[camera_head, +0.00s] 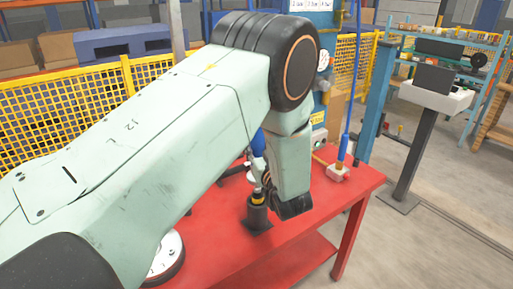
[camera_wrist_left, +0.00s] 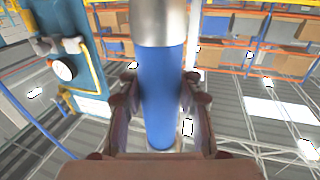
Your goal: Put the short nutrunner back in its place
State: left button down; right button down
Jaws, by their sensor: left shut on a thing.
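The short nutrunner, a blue cylinder with a silver collar (camera_wrist_left: 160,100), stands between the fingers of my left gripper (camera_wrist_left: 159,92) in the left wrist view. The gripper is shut on its blue body. In the head view part of the blue nutrunner (camera_head: 258,143) shows behind my left arm, roughly upright. My arm hides most of the gripper in the head view. My right gripper is not in view.
The red table (camera_head: 325,205) carries the holder. A white round dial (camera_head: 166,258) sits partly under my arm. Yellow mesh fencing (camera_head: 60,110) and a screen stand (camera_head: 432,90) lie beyond.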

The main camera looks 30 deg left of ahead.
pick_arm(q)
jog(key=shift+w+f+b, duration=0.1)
jog(key=shift+f+b, duration=3)
jog(key=shift+f, duration=1)
dwell(1.6)
jog(key=c, duration=0.8)
grip_release()
jog(key=shift+c, duration=0.2)
jog(key=shift+f, duration=0.25)
jog(key=v, duration=0.7)
jog(key=shift+s+d+r, duration=0.2)
jog(key=shift+s, duration=0.05)
